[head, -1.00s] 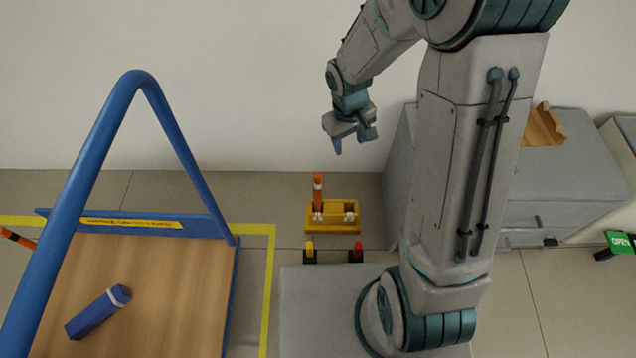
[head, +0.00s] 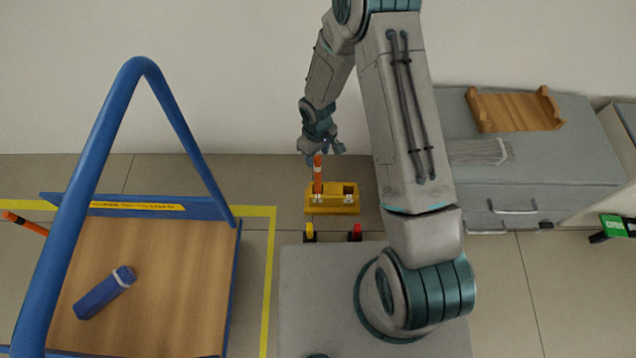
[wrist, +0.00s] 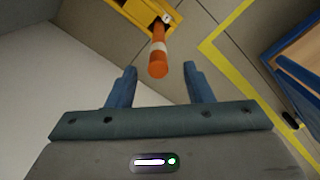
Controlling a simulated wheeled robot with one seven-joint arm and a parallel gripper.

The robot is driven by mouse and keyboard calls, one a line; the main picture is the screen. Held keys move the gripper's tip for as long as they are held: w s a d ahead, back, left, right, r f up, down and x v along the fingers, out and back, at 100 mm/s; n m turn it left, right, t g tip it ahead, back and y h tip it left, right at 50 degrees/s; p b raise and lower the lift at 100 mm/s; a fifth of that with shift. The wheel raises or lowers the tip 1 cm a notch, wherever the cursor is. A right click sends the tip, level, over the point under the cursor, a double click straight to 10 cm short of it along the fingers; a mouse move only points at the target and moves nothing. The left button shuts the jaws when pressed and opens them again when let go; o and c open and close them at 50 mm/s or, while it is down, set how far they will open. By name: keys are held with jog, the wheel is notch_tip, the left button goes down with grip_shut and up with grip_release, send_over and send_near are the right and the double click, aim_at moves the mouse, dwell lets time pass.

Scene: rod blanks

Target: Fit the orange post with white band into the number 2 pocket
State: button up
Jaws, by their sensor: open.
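The orange post with white band (head: 318,176) stands upright in the left pocket of a yellow two-pocket block (head: 333,208). The block's right pocket looks empty. White labels show on the block, but their numbers are too small to read. My gripper (head: 324,152) is open and empty, close by the post's upper end. In the wrist view the post (wrist: 159,55) points its free end towards my gripper (wrist: 159,70) and appears between the two blue fingertips, with gaps on both sides. Whether the tip is level with the fingers I cannot tell.
A blue-framed cart (head: 150,260) with a blue post on its wooden deck stands at left. Another orange rod (head: 25,224) shows beside it. Yellow and red buttons (head: 356,232) stand in front of the block. A grey cabinet (head: 580,160) with a wooden tray stands right.

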aim_at(318, 164)
notch_tip(318, 164, down, 7)
jog(key=b, duration=0.2)
jog(key=shift+w+r+b, duration=0.1)
jog(key=shift+r+b, duration=0.1)
jog(key=shift+b, duration=0.1)
jog(key=shift+r, duration=0.1)
grip_shut()
